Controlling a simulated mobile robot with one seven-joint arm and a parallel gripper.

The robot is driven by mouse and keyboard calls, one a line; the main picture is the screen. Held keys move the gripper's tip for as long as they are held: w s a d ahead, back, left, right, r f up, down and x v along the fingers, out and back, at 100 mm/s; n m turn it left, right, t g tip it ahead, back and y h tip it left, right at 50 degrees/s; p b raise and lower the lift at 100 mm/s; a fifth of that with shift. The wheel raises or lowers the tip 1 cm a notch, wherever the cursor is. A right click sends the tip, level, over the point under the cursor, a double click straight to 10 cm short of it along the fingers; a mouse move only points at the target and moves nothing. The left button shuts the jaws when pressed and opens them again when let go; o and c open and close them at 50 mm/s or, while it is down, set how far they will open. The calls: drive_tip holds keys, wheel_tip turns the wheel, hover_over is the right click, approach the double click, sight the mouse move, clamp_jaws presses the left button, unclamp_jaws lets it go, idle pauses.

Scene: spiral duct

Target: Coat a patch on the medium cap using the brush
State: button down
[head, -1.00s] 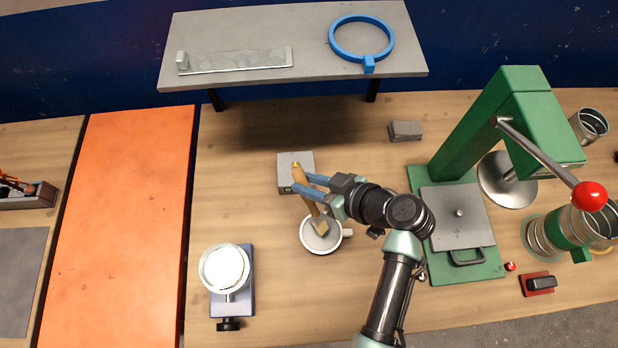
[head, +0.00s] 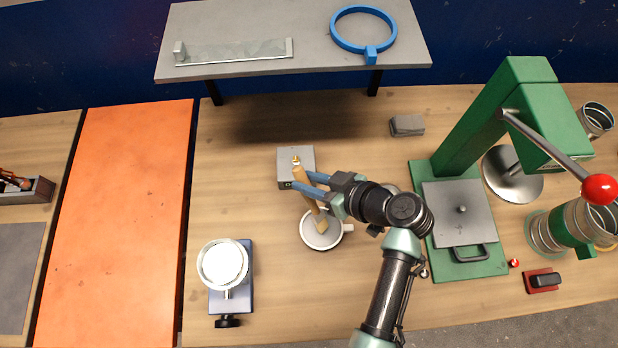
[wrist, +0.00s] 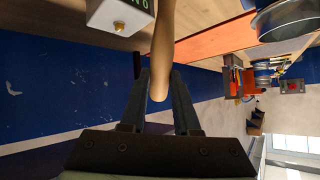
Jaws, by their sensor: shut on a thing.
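My gripper (head: 299,180) is shut on the brush (head: 301,187) by its tan wooden handle. In the wrist view the handle (wrist: 162,45) stands between the two fingers. The brush leans, with its bristle end down in or just over a white mug (head: 305,238); whether it touches the inside is unclear. A round, pale-faced piece with a metallic rim (head: 223,264) sits on a blue stand (head: 231,302) at the lower left. It may be the medium cap, but I cannot tell for sure.
A grey box with a brass knob (head: 296,166) stands just behind the mug. A green lever press (head: 473,150) stands at the right, with metal duct parts (head: 575,228) beyond it. A raised grey shelf (head: 310,55) is at the back. An orange panel (head: 115,230) lies left.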

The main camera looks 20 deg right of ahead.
drive_tip(key=shift+f+b, duration=0.6)
drive_tip(key=shift+b, duration=0.05)
idle(1.6)
drive_tip(key=shift+r+p, duration=2.6)
drive_tip(key=shift+r, duration=1)
